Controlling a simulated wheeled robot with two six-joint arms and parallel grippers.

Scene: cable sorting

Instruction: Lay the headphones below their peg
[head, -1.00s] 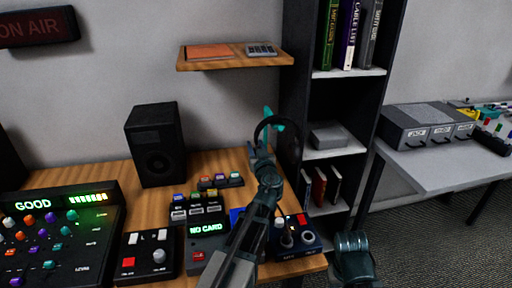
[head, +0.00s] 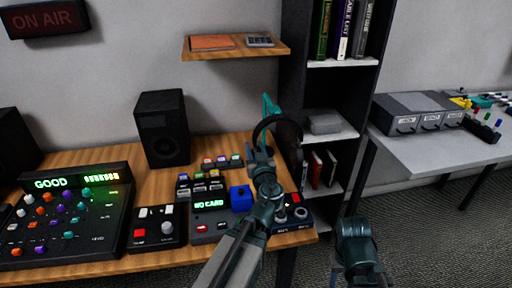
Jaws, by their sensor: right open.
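The headphones show as a dark curved band (head: 291,119) in front of the side of the dark shelf unit, above the back right of the wooden desk. A bright teal piece (head: 269,104) sticks up at the band's left side; I cannot tell whether it is the peg. The gripper and arm hide the lower part of the headphones.
On the wooden desk (head: 112,178) stand a mixer (head: 60,235), a speaker (head: 163,130), a blue block (head: 241,197) and several small control boxes. The dark shelf unit (head: 292,60) rises at the desk's right end. A grey table (head: 440,155) stands farther right.

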